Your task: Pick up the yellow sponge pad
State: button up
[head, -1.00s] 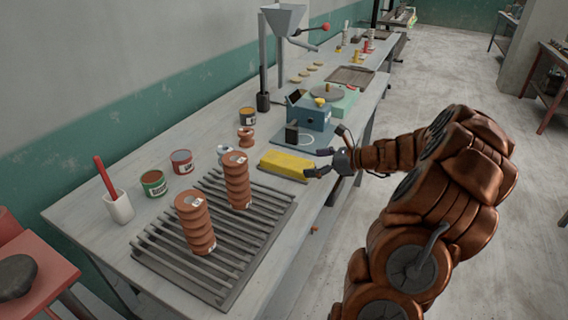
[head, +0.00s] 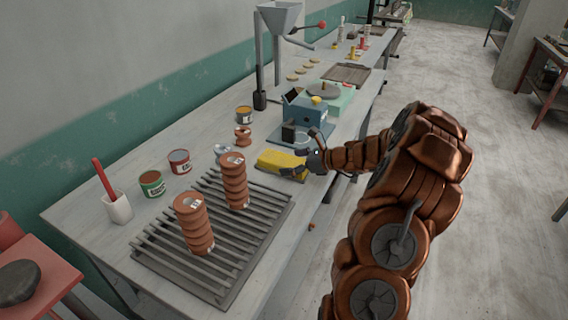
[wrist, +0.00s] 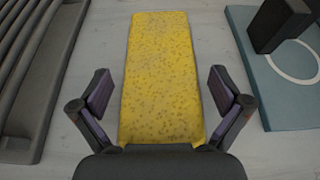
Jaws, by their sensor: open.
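The yellow sponge pad (head: 280,163) lies flat on the grey bench, just beyond the slatted rack. In the wrist view the speckled yellow sponge pad (wrist: 168,70) runs lengthwise away from me, between my fingers. My gripper (head: 301,162) is at the sponge's right end in the head view. In the wrist view my gripper (wrist: 164,92) is open, one finger on each side of the sponge, with a gap on both sides. The sponge's near end is hidden behind the gripper's palm.
A dark slatted rack (head: 190,262) with two stacks of terracotta rings (head: 234,182) stands left of the sponge. A blue mat (wrist: 285,95) with a dark block lies to its right in the wrist view. Paint tins (head: 180,161) and a white cup (head: 118,209) stand along the wall side.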

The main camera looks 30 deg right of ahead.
jog(key=c, duration=1.2)
